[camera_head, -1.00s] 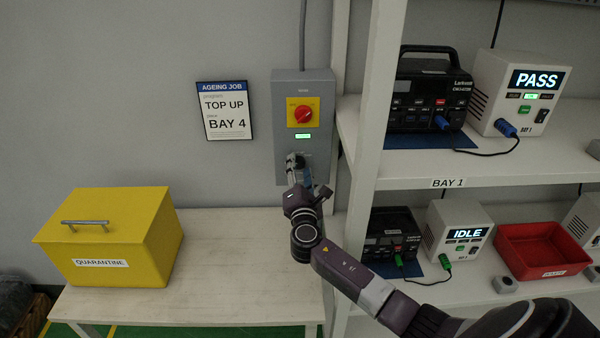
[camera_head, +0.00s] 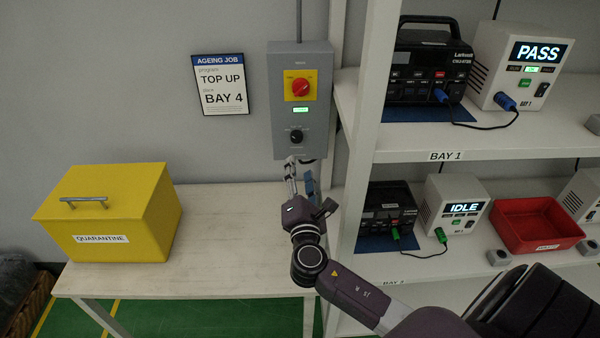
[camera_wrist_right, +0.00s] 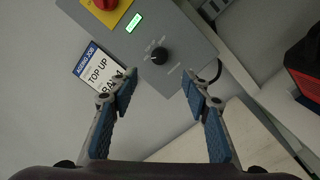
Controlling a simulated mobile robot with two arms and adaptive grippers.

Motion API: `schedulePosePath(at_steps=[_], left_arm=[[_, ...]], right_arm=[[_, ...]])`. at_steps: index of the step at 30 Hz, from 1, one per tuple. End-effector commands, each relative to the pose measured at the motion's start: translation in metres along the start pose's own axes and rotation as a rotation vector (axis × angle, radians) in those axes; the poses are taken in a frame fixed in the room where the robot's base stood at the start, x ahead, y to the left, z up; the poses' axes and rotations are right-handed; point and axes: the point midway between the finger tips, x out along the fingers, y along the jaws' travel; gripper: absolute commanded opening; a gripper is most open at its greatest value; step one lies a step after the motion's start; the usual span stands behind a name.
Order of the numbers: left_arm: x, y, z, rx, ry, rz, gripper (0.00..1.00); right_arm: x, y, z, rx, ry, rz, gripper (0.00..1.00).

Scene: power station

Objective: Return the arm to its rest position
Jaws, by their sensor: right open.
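My right gripper (camera_head: 300,176) is in front of the wall, just below the grey control box (camera_head: 282,127). Its two blue-padded fingers stand apart and hold nothing in the right wrist view (camera_wrist_right: 158,95). The box has a red rotary switch (camera_head: 300,88) on a yellow plate, a small green display (camera_head: 301,110) and a black knob (camera_head: 296,136). In the right wrist view the black knob (camera_wrist_right: 160,55) lies beyond the fingertips, clear of both fingers. My right arm reaches in from the lower right. My left gripper does not show.
A yellow quarantine box (camera_head: 150,215) stands on the pale bench (camera_head: 225,235) at left. A white shelf post (camera_head: 350,200) rises just right of my gripper. The shelves hold testers, power units and a red tray (camera_head: 537,240). The bench between the yellow box and my arm is clear.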

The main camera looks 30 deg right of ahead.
Motion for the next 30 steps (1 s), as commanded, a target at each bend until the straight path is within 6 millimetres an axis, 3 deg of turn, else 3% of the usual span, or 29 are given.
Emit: schedulePosePath(at_steps=[12,16,20,24,30], left_arm=[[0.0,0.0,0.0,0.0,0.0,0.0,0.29],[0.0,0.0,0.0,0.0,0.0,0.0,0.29],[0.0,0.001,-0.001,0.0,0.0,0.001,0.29],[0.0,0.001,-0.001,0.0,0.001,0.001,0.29],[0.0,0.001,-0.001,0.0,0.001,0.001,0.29]], right_arm=[[-0.001,-0.002,-0.001,0.011,0.002,-0.007,0.44],[-0.018,-0.023,-0.004,0.148,0.024,-0.1,0.44],[-0.064,-0.071,-0.018,0.463,0.058,-0.34,0.44],[-0.143,-0.12,-0.042,0.837,0.073,-0.687,0.44],[-0.238,-0.142,-0.067,1.148,0.059,-1.063,0.44]])
